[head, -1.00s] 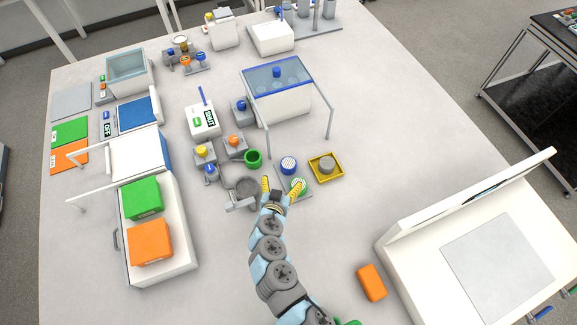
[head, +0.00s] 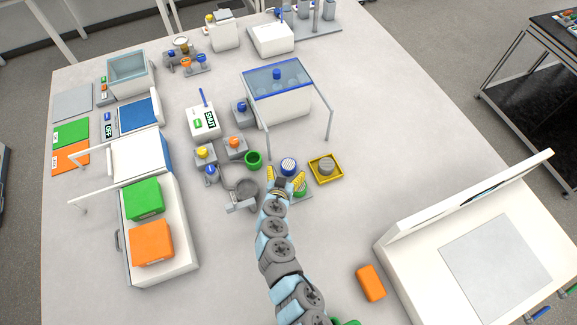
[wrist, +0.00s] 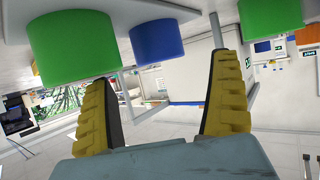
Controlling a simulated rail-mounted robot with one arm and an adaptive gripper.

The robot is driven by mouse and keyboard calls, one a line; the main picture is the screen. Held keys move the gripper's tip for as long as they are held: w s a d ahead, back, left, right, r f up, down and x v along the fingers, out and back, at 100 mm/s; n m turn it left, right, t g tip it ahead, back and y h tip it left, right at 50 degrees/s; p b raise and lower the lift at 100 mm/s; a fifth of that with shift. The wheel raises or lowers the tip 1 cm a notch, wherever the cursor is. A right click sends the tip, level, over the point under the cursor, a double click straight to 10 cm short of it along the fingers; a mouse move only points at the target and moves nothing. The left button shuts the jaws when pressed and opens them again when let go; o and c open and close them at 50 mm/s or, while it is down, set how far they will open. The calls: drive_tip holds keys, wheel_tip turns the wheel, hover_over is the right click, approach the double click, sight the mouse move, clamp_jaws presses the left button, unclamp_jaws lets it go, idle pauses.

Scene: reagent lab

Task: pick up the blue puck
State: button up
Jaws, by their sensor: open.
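In the wrist view, which looks upside down, the blue puck (wrist: 157,43) shows ahead, in line with the gap between my fingers. My gripper (head: 285,176) is open and empty, its yellow fingers spread just on the near side of the puck. The open fingers also show in the wrist view (wrist: 165,95). A green puck (wrist: 72,46) is beside the blue one; in the head view my gripper mostly hides it.
A yellow tray (head: 340,172) with a grey round piece stands close to the right. A green cup (head: 253,158) is close to the left, with a grey ring holder (head: 240,206) nearer. A clear-topped box (head: 277,98) on a frame stands behind. Table to the near left is clear.

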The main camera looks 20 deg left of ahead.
sight(288, 166)
drive_tip(key=shift+w+a, duration=0.1)
drive_tip(key=shift+x, duration=2.5)
drive_tip(key=shift+f, duration=0.1)
drive_tip(key=c, duration=1.3)
